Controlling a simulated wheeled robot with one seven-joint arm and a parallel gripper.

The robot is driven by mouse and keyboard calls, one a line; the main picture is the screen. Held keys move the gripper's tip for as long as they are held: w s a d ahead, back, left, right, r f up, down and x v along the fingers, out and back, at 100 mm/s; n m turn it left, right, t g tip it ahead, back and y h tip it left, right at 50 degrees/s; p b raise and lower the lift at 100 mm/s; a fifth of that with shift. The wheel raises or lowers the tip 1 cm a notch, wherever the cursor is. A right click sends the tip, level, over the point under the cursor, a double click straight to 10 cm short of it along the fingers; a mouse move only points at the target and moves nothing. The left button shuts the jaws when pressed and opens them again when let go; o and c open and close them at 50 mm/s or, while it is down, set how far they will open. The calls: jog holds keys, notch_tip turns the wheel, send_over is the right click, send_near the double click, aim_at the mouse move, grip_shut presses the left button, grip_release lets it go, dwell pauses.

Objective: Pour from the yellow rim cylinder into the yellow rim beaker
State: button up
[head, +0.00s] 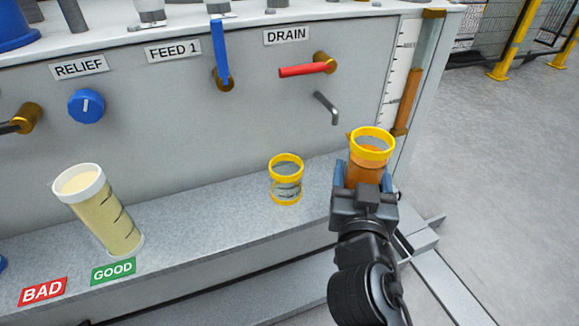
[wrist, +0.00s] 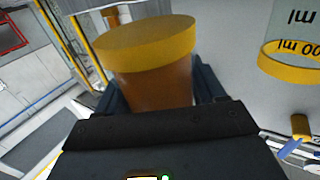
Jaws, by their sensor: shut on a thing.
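The yellow rim cylinder (head: 372,143) holds orange-brown liquid and is upright or nearly so. My gripper (head: 365,183) is shut around its body, with dark fingers on both sides. In the wrist view the cylinder (wrist: 150,70) fills the middle, between the fingers of my gripper (wrist: 155,95). The yellow rim beaker (head: 286,180) is clear, looks empty and stands on the grey ledge to the left of my gripper, apart from the cylinder. It also shows at the right of the wrist view (wrist: 291,72), with ml markings. The cylinder's lower part is hidden by my gripper.
A white-rimmed cylinder (head: 100,210) with pale yellow liquid stands on the ledge (head: 215,215) at left, near the GOOD (head: 113,271) and BAD (head: 43,291) labels. A drain spout (head: 327,107) and red handle (head: 305,70) jut from the panel above. Open floor lies right.

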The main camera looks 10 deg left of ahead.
jog(key=shift+r+n, duration=0.15)
jog(key=shift+n, duration=0.25)
jog(key=shift+a+r+n, duration=0.15)
jog(key=shift+r+n, duration=0.05)
jog(key=shift+n, duration=0.5)
jog(key=shift+a+r+n+g+p, duration=0.25)
jog(key=shift+n+p, duration=0.45)
jog(key=shift+p, duration=0.45)
jog(key=n+p, duration=0.1)
jog(key=p, duration=0.1)
jog(key=shift+a+f+n+p, duration=0.1)
jog(key=shift+a+n+p, duration=0.05)
jog(key=shift+n+p, duration=0.2)
jog(key=shift+w+f, duration=0.1)
jog(key=shift+f, duration=0.1)
jog(key=shift+a+n+g+h+p, duration=0.3)
jog(key=shift+n+h+p, duration=0.1)
jog(key=shift+n+p, duration=0.5)
jog(key=shift+d+f+n+p, duration=0.15)
jog(key=shift+n+p, duration=0.6)
jog(key=shift+p, duration=0.5)
jog(key=shift+d+f+n+p, duration=0.15)
jog(key=shift+n+p, duration=0.55)
jog(key=shift+p, duration=0.55)
dwell(1.1)
jog(key=shift+r+n+g+h+p, duration=0.3)
jog(key=shift+r+h+p, duration=0.1)
jog(key=shift+p, duration=0.3)
